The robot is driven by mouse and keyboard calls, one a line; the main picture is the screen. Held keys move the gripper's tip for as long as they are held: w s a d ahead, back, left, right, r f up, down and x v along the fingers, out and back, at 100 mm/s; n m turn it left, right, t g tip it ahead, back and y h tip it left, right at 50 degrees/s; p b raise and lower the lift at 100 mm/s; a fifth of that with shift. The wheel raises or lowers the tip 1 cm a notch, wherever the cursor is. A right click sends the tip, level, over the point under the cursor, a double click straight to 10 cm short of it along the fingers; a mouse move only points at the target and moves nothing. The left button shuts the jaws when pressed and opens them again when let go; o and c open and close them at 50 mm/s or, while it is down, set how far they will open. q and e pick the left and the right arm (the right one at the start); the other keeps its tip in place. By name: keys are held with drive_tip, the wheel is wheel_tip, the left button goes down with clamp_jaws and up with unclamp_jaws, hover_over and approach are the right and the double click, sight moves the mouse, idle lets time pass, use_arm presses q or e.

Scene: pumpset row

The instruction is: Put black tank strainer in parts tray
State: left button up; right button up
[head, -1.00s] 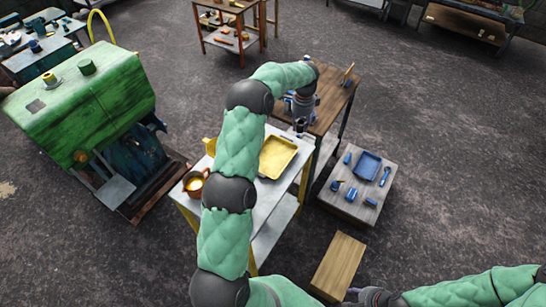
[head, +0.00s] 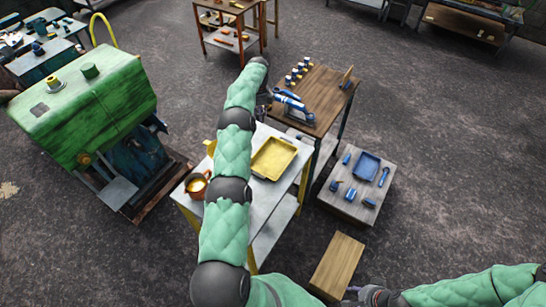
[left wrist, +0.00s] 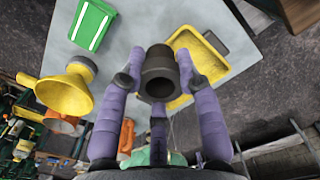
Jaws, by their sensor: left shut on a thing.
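The black tank strainer, a dark hollow cylinder (left wrist: 158,84), is held between the purple fingers of my left gripper (left wrist: 162,68) in the left wrist view. In the head view my left gripper (head: 265,98) is small and mostly hidden by my arm, near the left edge of the wooden table; the strainer cannot be made out there. A yellow tray (head: 290,153) lies on the grey table, and shows beyond the strainer in the left wrist view (left wrist: 215,72). The strainer is above the table, outside the tray. My right gripper (head: 352,293) is at the bottom edge, its fingers unclear.
The wooden table (head: 325,100) bears blue parts and several small items. An orange pot (head: 196,185) sits at the grey table's front left. A blue tray (head: 367,166) lies on a low stand.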

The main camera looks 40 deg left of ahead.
use_arm(q)
drive_tip(key=s+d+f, duration=0.4)
drive_tip(key=d, duration=0.4)
hover_over(273, 160)
wheel_tip(273, 160, down, 5)
drive_tip(key=shift+a+f+b, duration=0.1)
drive_tip(key=shift+f+b, duration=0.1)
drive_tip(key=shift+b, duration=0.15)
wheel_tip(273, 160, down, 2)
drive_tip(key=shift+f, duration=0.25)
drive_tip(key=shift+w+f, duration=0.1)
drive_tip(key=shift+f, duration=0.35)
drive_tip(key=shift+r, duration=0.1)
drive_tip(key=shift+b, duration=0.3)
drive_tip(key=o, duration=1.1)
drive_tip(key=shift+f, duration=0.2)
drive_tip(key=shift+o, duration=0.2)
